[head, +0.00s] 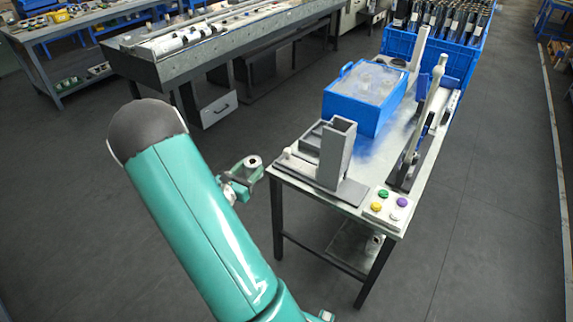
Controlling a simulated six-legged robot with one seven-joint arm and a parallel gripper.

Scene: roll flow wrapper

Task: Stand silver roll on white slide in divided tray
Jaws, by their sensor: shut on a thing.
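My gripper (246,176) is small in the head view, left of the metal table and apart from it. It is shut on a short silver roll (253,161), whose round end with a dark centre faces up. The grey divided tray (305,143) lies at the table's near left corner, partly hidden by a grey upright block. A whitish piece (289,155) shows at the tray's left edge; I cannot tell whether it is the white slide. The tray's inner compartments are too small to make out.
The grey upright block (337,153) stands beside the tray. A blue bin with a clear top (364,97) sits behind it. A button panel (389,206) is at the table's near right corner. A blue crate of bottles (440,40) is farther back. Floor around the gripper is clear.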

